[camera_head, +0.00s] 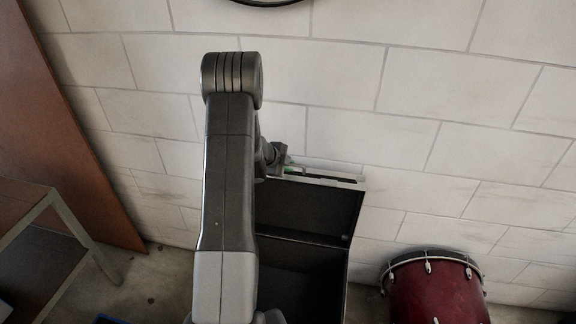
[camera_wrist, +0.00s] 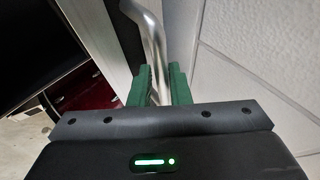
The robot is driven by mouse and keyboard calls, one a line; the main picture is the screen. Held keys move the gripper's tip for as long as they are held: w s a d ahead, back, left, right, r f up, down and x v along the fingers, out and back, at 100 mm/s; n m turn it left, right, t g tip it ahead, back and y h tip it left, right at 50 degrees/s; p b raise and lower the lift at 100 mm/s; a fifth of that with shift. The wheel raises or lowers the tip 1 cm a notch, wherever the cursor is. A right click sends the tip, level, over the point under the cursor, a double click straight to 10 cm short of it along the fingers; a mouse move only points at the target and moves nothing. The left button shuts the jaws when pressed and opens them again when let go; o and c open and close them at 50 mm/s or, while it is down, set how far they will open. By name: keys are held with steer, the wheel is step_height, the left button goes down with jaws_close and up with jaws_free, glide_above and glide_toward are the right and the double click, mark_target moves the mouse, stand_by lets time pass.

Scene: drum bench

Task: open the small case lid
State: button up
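The small case (camera_head: 300,285) is dark inside and stands below my arm, its left part hidden by the arm. Its lid (camera_head: 308,212) is raised, with the dark inside facing the head camera and the pale metal edge at the top near the wall. My gripper (camera_head: 289,169) is at that top edge, partly hidden by the arm. In the wrist view, the green fingers of my gripper (camera_wrist: 159,88) sit on either side of a bent silver handle (camera_wrist: 150,30) and appear closed on it. The lid's rim (camera_wrist: 97,30) shows beside the handle.
A pale block wall (camera_head: 430,100) stands right behind the lid. A red drum (camera_head: 438,292) stands to the right of the case. At left are a brown board (camera_head: 75,130) leaning on the wall and a metal-legged table (camera_head: 85,235).

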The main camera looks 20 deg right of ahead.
steer(key=shift+a, duration=0.1)
steer(key=v, duration=1.3)
steer(key=shift+a+r, duration=0.25)
steer(key=shift+r, duration=0.05)
steer(key=shift+s, duration=0.1)
